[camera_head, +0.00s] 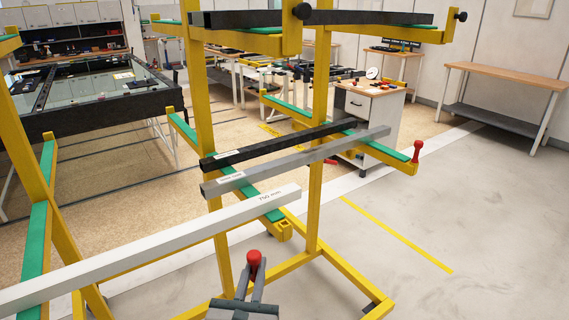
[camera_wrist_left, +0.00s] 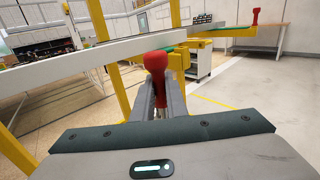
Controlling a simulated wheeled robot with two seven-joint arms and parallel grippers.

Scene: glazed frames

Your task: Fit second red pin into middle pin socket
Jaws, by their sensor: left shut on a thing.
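My left gripper (camera_head: 255,282) is shut on a red pin (camera_head: 254,262), held upright with its round red head up. The pin also shows between the fingers in the left wrist view (camera_wrist_left: 156,64). The middle pin socket (camera_head: 285,229) is the square opening at the tip of the yellow middle rack arm. The held pin is apart from it, lower and to the left in the head view. Another red pin (camera_head: 417,150) stands upright at the tip of the right rack arm; it also shows in the left wrist view (camera_wrist_left: 256,16). My right gripper is out of view.
A white 750 mm bar (camera_head: 150,243), a grey bar (camera_head: 300,160) and a black bar (camera_head: 270,146) lie across the green-padded yellow rack arms. A yellow upright (camera_head: 315,190) stands behind the socket. Open floor (camera_head: 470,220) lies to the right.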

